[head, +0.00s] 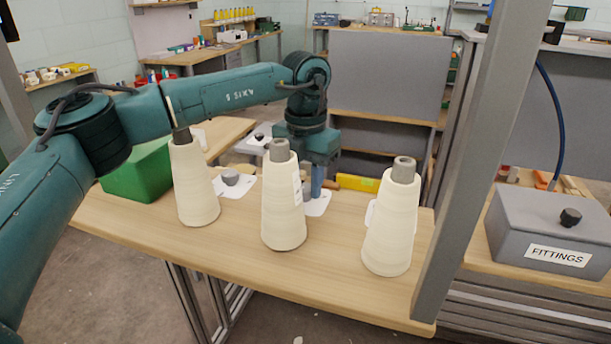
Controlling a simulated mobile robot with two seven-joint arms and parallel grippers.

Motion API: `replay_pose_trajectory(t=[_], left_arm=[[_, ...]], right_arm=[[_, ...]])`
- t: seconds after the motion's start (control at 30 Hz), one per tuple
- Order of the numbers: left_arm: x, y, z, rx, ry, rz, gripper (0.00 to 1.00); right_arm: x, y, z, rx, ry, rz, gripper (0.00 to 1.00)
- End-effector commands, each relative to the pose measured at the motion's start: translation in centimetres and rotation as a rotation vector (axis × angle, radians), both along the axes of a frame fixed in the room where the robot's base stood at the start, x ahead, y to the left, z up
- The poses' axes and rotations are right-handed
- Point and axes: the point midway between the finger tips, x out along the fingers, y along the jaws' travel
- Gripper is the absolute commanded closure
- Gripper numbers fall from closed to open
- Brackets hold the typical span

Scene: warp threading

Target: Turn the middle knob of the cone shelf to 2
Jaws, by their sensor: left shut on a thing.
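The cone shelf (340,290) is a wooden board bearing three cream yarn cones: left (195,190), middle (284,205) and right (391,225). My left gripper (316,190) points down behind the middle cone, over the middle knob's white dial plate (320,207). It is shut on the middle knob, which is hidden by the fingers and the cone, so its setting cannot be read. The left knob (231,177) is dark grey on its own white plate (240,189). The right knob is hidden behind the right cone; a sliver of white plate (370,212) shows. My right gripper is out of view.
A green bin (140,172) stands at the shelf's left end. A grey upright post (480,150) rises at the right end. Beyond it is a grey box labelled FITTINGS (553,230). My left arm reaches over the left cone, close to its top.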

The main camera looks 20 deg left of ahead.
Motion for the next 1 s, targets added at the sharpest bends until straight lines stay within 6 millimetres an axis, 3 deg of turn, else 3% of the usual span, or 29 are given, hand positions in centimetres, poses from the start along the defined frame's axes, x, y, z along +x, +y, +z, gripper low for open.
replay_pose_trajectory(t=[0.6, 1.0], left_arm=[[0.03, 0.01, 0.18, -0.001, -0.003, -0.568, 0.92], [0.06, -0.01, 0.17, -0.001, -0.004, -0.801, 0.92]], right_arm=[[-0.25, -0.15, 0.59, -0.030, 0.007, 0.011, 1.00], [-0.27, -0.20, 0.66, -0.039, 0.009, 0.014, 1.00]])
